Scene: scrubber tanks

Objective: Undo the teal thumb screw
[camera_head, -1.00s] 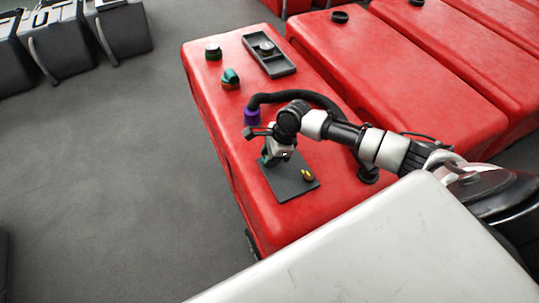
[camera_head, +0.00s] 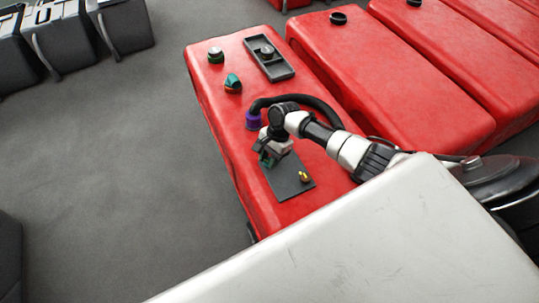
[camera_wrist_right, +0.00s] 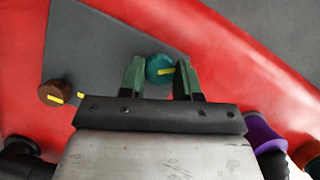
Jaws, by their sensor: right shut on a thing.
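In the head view my right gripper (camera_head: 267,159) is low over the far left part of the plate (camera_head: 283,181) and hides the teal screw. A brown thumb screw (camera_wrist_right: 57,94) with a yellow mark is on the same plate, apart from the gripper; it looks golden in the head view (camera_head: 304,177). My left gripper is not in view.
A purple collar (camera_head: 253,121) on a black hose (camera_head: 318,99) is close behind my right gripper. A teal and orange valve (camera_head: 233,84), a green-ringed cap (camera_head: 215,55) and a grey tray (camera_head: 286,71) are farther back on the red tank. A pale surface (camera_head: 380,245) fills the front.

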